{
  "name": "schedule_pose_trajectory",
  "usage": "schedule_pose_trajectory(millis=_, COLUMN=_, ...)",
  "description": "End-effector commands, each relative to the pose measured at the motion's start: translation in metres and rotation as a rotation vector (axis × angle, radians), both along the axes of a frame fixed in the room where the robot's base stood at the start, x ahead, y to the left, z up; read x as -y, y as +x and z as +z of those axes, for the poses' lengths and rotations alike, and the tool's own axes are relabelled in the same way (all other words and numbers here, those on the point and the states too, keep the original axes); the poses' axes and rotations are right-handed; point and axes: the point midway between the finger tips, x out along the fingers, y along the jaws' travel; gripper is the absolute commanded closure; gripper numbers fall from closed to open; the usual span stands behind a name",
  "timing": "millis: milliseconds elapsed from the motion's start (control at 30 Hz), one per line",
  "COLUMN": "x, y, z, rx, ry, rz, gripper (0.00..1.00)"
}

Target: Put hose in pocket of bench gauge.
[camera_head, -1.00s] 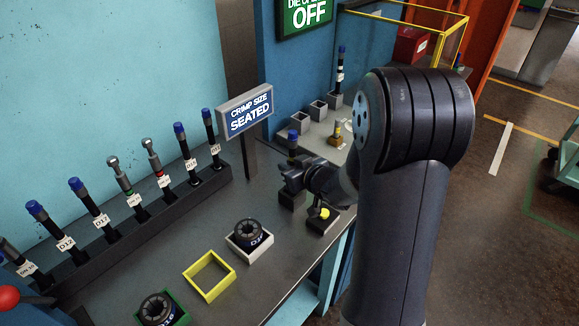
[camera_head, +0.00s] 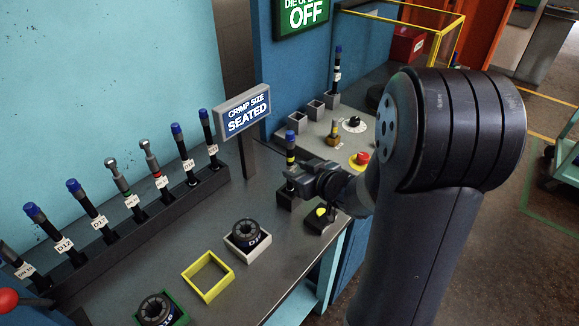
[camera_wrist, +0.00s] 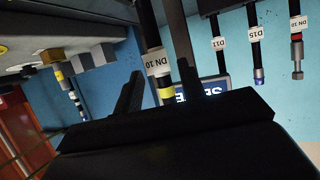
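The hose (camera_head: 291,148), dark with a blue cap and a yellow band, stands upright at the dark bench gauge block (camera_head: 286,199), its lower end inside the pocket as far as I can see. In the wrist view the hose (camera_wrist: 158,68) carries a "DN 10" tag and lies between my spread fingers. My gripper (camera_head: 297,179) is open at the hose, just above the gauge; a gap shows beside the left finger in the wrist view (camera_wrist: 153,48). The sign (camera_head: 243,111) reads "CRIMP SIZE SEATED". The hose's lower end is hidden.
A rack (camera_head: 150,216) of several tagged hoses and plugs runs along the wall. A yellow frame (camera_head: 208,276) and two die rings in white (camera_head: 247,250) and green trays (camera_head: 181,310) sit in front. A yellow-topped button box (camera_head: 320,221) stands close beside my gripper.

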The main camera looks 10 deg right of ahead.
Motion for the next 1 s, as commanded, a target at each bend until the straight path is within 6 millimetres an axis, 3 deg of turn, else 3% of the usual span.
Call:
schedule_pose_trajectory(millis=200, x=0.015, y=-0.036, z=0.018, rx=0.001, ry=0.000, rz=-0.004, gripper=0.62)
schedule_pose_trajectory(millis=400, x=0.021, y=-0.053, z=0.024, rx=0.000, ry=0.001, rz=-0.001, gripper=0.62)
schedule_pose_trajectory(millis=1000, x=0.021, y=-0.056, z=0.024, rx=-0.001, ry=0.001, rz=0.000, gripper=0.62)
